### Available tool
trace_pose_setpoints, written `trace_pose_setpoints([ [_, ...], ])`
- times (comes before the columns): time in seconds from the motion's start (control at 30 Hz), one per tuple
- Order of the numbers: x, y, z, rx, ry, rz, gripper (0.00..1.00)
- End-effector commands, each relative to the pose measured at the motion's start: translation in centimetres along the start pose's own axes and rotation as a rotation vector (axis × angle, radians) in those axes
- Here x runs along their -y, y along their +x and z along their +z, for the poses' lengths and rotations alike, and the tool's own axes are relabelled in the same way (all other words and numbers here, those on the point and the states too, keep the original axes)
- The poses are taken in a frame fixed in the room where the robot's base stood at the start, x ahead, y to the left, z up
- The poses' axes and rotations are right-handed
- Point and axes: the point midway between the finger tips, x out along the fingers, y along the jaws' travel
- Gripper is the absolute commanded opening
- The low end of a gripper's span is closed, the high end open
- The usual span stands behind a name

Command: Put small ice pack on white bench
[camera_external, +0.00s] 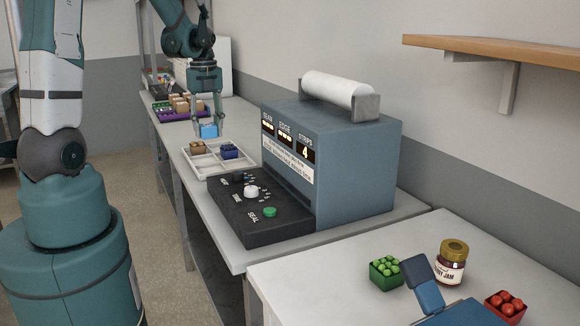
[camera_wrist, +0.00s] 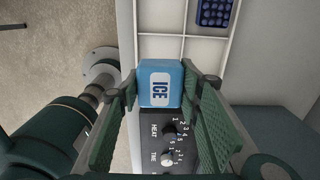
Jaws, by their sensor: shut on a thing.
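The small ice pack (camera_external: 208,130) is a light blue block. It is between the fingers of my gripper (camera_external: 207,115), at the far end of the divided white tray. In the wrist view the ice pack (camera_wrist: 160,84) shows a white label reading ICE, and my gripper (camera_wrist: 163,98) is shut on it with one green finger on each side. A pale bench (camera_external: 237,250) carries the tray and the sealing machine. A second white bench top (camera_external: 330,283) is at the front right. I cannot tell from the pictures whether the pack touches the surface below.
The white tray (camera_external: 232,168) holds a brown box (camera_external: 197,148) and a blue box (camera_external: 229,152). The sealing machine (camera_external: 350,165) has a dark control panel (camera_external: 235,222). Green punnet (camera_external: 385,273), jam jar (camera_external: 451,264) and red punnet (camera_external: 505,304) stand front right. A wooden shelf (camera_external: 490,47) juts above.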

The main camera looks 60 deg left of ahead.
Motion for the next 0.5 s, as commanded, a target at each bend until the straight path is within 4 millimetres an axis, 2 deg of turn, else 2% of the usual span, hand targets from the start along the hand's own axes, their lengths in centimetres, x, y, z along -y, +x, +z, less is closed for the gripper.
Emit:
trace_pose_setpoints([
  [0.5, -0.1, -11.2, -0.1, 0.0, 0.0, 0.0, 0.21],
])
